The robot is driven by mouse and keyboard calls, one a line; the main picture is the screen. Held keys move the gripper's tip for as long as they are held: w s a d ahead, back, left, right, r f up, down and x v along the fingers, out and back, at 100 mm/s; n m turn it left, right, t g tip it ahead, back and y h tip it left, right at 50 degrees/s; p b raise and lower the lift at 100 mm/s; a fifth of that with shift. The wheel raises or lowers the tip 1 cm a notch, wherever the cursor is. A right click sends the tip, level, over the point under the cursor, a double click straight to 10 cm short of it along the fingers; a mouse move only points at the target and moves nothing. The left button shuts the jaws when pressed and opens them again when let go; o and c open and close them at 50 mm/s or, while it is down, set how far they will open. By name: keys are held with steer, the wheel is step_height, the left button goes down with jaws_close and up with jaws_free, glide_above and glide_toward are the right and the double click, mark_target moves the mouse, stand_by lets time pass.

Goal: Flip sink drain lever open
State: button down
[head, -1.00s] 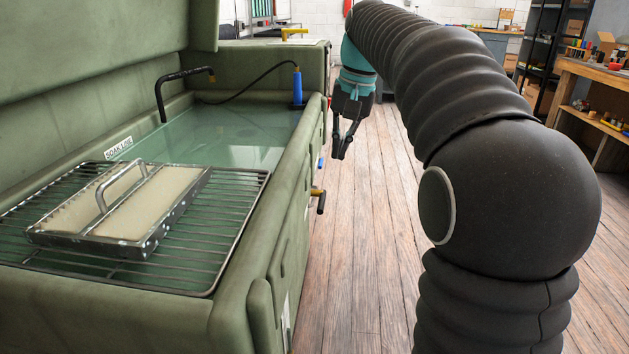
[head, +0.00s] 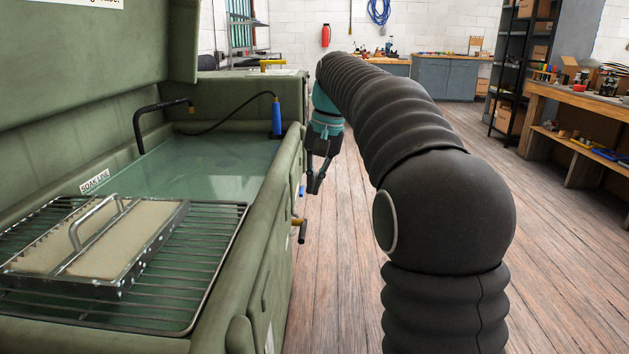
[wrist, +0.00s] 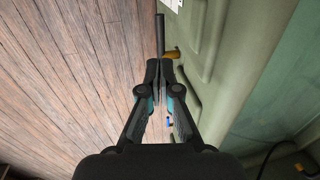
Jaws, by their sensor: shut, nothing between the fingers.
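The drain lever (head: 301,231) is a dark handle on a brass fitting, on the outer right side of the green sink (head: 283,178). In the head view the handle hangs downward. In the wrist view the dark handle (wrist: 160,36) runs toward the top edge, with the brass stub (wrist: 172,54) at its lower end. My gripper (head: 315,190) is shut and empty, outside the sink wall. In the head view it shows above and behind the lever. In the wrist view the fingertips (wrist: 159,68) appear just below the handle; I cannot tell whether they touch it.
A wire rack (head: 205,265) with a framed filter tray (head: 150,250) lies across the sink's near end. A black spout (head: 140,118) and a blue brush-like tool (head: 277,117) are at the basin. A small blue fitting (head: 301,191) is on the side wall. Wooden floor to the right is open.

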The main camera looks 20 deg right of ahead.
mark_target(303, 232)
steer(key=f, duration=0.3)
steer(key=a+f+b, duration=0.1)
steer(key=f, duration=0.6)
steer(key=shift+w+a, duration=0.3)
steer(key=shift+a, duration=0.1)
steer(key=shift+b, duration=0.35)
steer(key=shift+s+f+t+b, duration=0.15)
steer(key=shift+t+b, duration=0.15)
steer(key=shift+b, duration=0.25)
